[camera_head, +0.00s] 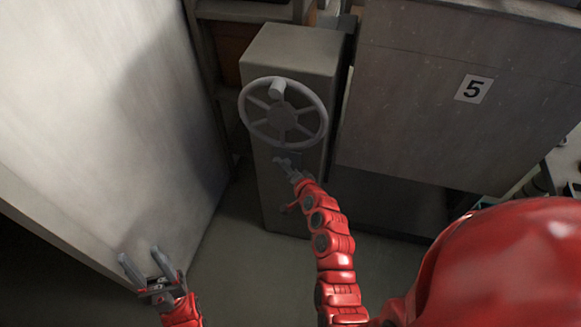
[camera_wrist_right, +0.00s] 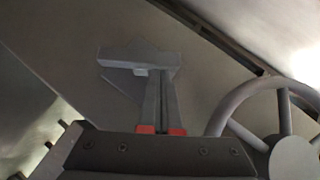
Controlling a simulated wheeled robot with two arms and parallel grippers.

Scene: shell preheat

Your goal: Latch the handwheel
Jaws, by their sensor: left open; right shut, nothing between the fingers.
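The grey spoked handwheel (camera_head: 283,118) is on the front of a grey box-shaped pedestal (camera_head: 292,48), with a knob (camera_head: 277,88) near the top of its rim. Part of it shows at the right of the right wrist view (camera_wrist_right: 290,158). My right gripper (camera_head: 283,162) is just below the wheel's rim, shut and empty. In the right wrist view its fingers (camera_wrist_right: 159,85) reach up to a grey bar (camera_wrist_right: 135,57) on a flat plate; I cannot tell whether they touch it. My left gripper (camera_head: 140,254) is open and empty at the lower left.
A large pale panel (camera_head: 100,110) fills the left side. A grey panel marked 5 (camera_head: 410,110) stands right of the pedestal. Bare floor (camera_head: 235,235) shows below the pedestal.

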